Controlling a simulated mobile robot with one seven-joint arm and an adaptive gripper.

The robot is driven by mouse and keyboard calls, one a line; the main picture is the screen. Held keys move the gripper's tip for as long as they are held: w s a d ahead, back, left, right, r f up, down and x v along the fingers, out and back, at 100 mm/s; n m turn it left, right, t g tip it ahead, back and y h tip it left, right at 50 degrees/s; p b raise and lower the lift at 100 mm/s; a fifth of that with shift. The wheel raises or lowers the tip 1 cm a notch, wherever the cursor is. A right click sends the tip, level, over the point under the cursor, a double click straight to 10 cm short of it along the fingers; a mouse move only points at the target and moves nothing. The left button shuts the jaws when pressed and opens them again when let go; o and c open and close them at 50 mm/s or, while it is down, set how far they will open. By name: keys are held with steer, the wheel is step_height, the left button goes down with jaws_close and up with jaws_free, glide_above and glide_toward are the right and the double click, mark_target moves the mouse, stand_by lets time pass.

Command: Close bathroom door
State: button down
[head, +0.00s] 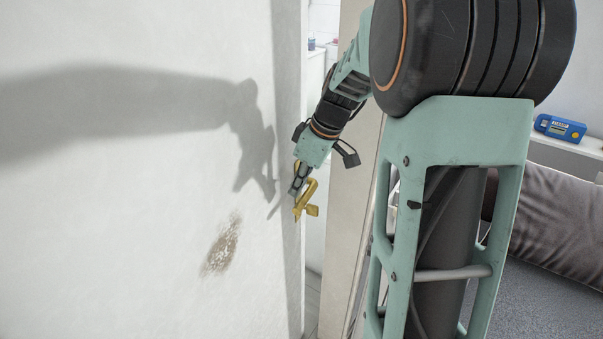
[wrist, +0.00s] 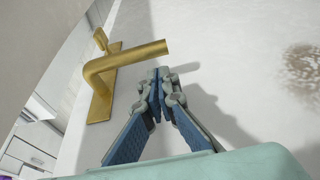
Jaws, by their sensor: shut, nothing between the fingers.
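The white door (head: 130,250) fills the left of the head view and stands ajar, with a worn brown patch on its face. Its gold lever handle (head: 308,200) is near the door's free edge. The handle also shows in the wrist view (wrist: 125,62), its lever pointing right. My gripper (head: 295,190) is shut and empty, close beside the handle. In the wrist view its fingertips (wrist: 160,76) meet just below the lever's free end. I cannot tell whether they touch the lever or the door.
A pale door frame (head: 348,190) stands right of the door edge, with a narrow opening between them. White furniture (wrist: 30,150) shows past the door edge. At the right are a shelf with a blue device (head: 560,128) and a grey-brown sofa (head: 560,225).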

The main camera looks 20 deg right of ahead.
steer(key=x, duration=0.3)
steer(key=shift+w+a+f, duration=0.1)
steer(key=shift+f, duration=0.3)
